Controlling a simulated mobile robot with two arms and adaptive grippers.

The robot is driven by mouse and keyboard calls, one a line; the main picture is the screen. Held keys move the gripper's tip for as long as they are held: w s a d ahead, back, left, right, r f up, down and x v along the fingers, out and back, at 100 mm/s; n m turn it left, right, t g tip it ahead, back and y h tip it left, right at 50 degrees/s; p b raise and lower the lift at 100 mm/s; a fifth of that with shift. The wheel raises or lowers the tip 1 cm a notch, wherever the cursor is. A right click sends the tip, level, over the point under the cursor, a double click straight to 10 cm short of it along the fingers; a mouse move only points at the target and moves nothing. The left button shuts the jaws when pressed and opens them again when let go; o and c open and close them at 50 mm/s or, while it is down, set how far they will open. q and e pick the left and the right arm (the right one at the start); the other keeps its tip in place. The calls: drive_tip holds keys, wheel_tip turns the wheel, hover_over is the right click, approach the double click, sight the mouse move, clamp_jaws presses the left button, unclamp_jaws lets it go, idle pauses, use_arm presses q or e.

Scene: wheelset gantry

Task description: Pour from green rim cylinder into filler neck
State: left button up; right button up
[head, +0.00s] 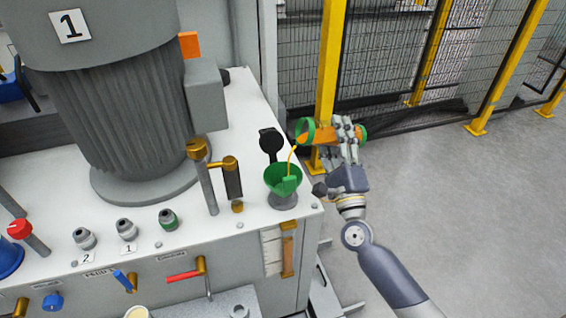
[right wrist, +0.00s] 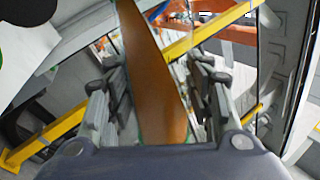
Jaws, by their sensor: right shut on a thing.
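An orange-filled cylinder with a green rim (head: 324,132) is tilted almost level in my right gripper (head: 344,138), its open end to the left. A thin yellow-orange stream runs from its rim down into the green funnel-shaped filler neck (head: 282,179) on the corner of the white machine top. My right gripper is shut around the cylinder, above and to the right of the filler neck. In the right wrist view the orange cylinder (right wrist: 152,80) lies between the fingers. My left gripper is not in view.
A large grey motor (head: 125,110) marked 1 stands left on the white machine top (head: 200,232). A black open cap (head: 271,141) stands behind the filler neck. A sight gauge (head: 288,250) is on the front face. Yellow fence posts (head: 328,70) stand behind; grey floor is clear at right.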

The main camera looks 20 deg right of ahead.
sight(338, 143)
idle(0.3)
drive_tip(key=m, duration=0.1)
drive_tip(key=f+m+h, duration=0.1)
drive_tip(key=shift+f+m+h, duration=0.25)
drive_tip(key=shift+m+h, duration=0.05)
drive_tip(key=shift+a+f+m+g, duration=0.15)
drive_tip(key=shift+m+g, duration=0.15)
drive_tip(key=shift+m, duration=0.2)
drive_tip(key=shift+f+m+g+h, duration=0.5)
drive_tip(key=shift+f+m+h, duration=0.25)
drive_tip(key=shift+m, duration=0.45)
wheel_tip(338, 143, down, 5)
drive_tip(key=d+m+g+h+p, duration=0.2)
drive_tip(key=m+g+p, duration=0.35)
drive_tip(key=m, duration=0.55)
drive_tip(key=shift+t+y, duration=0.25)
drive_tip(key=shift+t, duration=0.2)
wheel_tip(338, 143, up, 6)
drive_tip(key=p, duration=0.6)
drive_tip(key=shift+w+a+f+p, duration=0.1)
drive_tip(key=shift+a+f+p, duration=0.05)
drive_tip(key=shift+p, duration=0.2)
drive_tip(key=shift+f, duration=0.1)
